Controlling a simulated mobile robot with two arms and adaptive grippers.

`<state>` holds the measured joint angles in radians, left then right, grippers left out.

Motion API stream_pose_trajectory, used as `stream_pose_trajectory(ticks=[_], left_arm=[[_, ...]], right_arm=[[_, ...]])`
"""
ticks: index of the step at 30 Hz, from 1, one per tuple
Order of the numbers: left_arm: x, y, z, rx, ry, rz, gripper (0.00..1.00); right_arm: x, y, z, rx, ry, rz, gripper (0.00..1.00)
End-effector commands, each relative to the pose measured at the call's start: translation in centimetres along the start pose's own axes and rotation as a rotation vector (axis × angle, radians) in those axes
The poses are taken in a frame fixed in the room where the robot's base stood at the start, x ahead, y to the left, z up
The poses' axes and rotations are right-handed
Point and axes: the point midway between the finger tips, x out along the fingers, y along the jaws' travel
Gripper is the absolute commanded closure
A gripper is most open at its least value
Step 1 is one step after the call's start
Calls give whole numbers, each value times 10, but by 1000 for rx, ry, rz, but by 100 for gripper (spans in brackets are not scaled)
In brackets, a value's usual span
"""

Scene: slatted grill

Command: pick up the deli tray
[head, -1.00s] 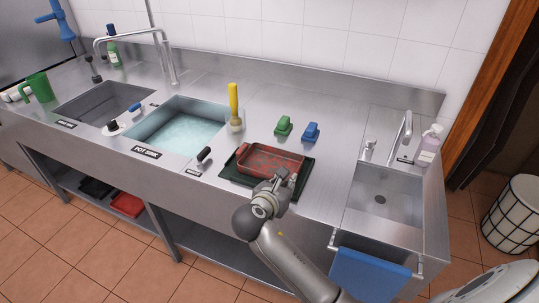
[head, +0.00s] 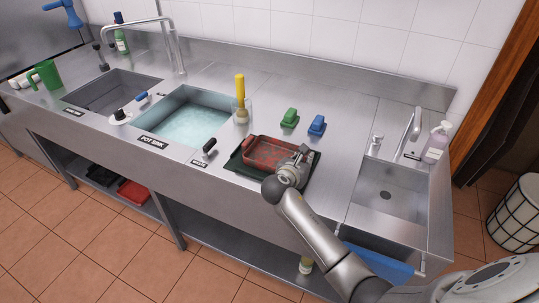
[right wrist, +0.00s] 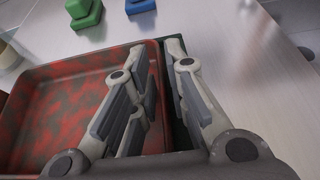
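The deli tray (head: 262,157) is a red, dark-mottled rectangular tray with raised walls. It lies on a dark green board (head: 238,167) on the steel counter. It also fills the left of the right wrist view (right wrist: 60,110). My right gripper (head: 303,153) is at the tray's right end. In the right wrist view its fingers (right wrist: 160,60) are drawn close together on either side of the tray's right wall, one inside and one outside. My left gripper is not in view.
A green block (head: 289,117) and a blue block (head: 316,125) sit behind the tray. A yellow-handled brush (head: 240,90) stands behind it, left. The water-filled pot sink (head: 185,122) is left; an empty sink (head: 385,193) is right. A black-handled tool (head: 209,148) lies near the tray.

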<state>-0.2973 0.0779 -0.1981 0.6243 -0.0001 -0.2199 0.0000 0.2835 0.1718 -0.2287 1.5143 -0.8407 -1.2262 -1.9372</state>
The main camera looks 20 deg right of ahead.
Motion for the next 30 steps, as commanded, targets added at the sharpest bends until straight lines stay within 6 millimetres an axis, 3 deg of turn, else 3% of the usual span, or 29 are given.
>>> stream_pose_trajectory(ticks=[8, 12, 30], left_arm=[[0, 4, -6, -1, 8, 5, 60], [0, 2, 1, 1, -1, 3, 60], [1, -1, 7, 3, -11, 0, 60]], right_arm=[[5, 0, 0, 0, 0, 1, 86], [4, 0, 0, 0, 0, 1, 100], [2, 0, 7, 3, -2, 1, 100]])
